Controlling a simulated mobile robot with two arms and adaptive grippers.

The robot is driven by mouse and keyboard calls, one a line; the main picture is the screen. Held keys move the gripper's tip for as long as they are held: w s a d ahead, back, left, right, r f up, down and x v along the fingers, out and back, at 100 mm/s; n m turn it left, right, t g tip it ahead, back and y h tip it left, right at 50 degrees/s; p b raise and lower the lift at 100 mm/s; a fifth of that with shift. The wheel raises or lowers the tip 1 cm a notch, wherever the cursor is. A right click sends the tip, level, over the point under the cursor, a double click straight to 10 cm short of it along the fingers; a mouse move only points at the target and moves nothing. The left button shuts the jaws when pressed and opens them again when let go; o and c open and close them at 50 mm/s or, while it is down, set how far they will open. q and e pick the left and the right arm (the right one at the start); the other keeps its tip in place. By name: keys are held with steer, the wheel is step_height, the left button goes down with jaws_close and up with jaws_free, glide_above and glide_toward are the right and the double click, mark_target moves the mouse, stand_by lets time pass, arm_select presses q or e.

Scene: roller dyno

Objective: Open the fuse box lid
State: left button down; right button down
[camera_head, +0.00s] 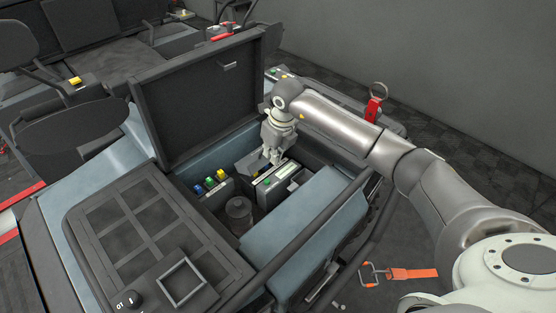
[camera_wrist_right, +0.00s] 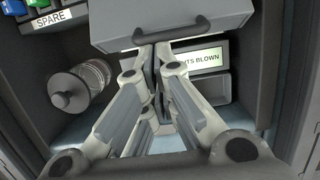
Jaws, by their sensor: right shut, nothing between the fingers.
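The fuse box (camera_head: 272,189) sits inside an open compartment, with a light label on its top. In the right wrist view a grey lid (camera_wrist_right: 180,22) with a thin dark handle (camera_wrist_right: 166,34) shows at the top. A label (camera_wrist_right: 205,60) partly reading "TS BLOWN" lies beyond the fingers. My right gripper (camera_head: 275,158) reaches down over the fuse box. Its fingers (camera_wrist_right: 155,100) are shut and empty, close below the handle; I cannot tell whether they touch it. The fingers hide part of the box. My left gripper is not in view.
A large black cover (camera_head: 205,95) stands raised behind the compartment. Coloured spare fuses (camera_head: 210,182) and a dark round canister (camera_head: 238,212) sit left of the fuse box. A blue-grey block (camera_head: 305,222) borders the front right. An orange strap (camera_head: 412,273) lies on the floor.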

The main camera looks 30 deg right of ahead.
steer(key=w+r+b, duration=0.1)
steer(key=w, duration=0.1)
steer(key=w+a+r+b, duration=0.2)
steer(key=w, duration=0.1)
steer(key=shift+w, duration=0.3)
steer(key=shift+w+a+r+b, duration=0.15)
steer(key=shift+w+b, duration=0.15)
steer(key=shift+w, duration=0.15)
steer(key=shift+s+r, duration=0.1)
steer(key=shift+s, duration=0.05)
stand_by(0.6)
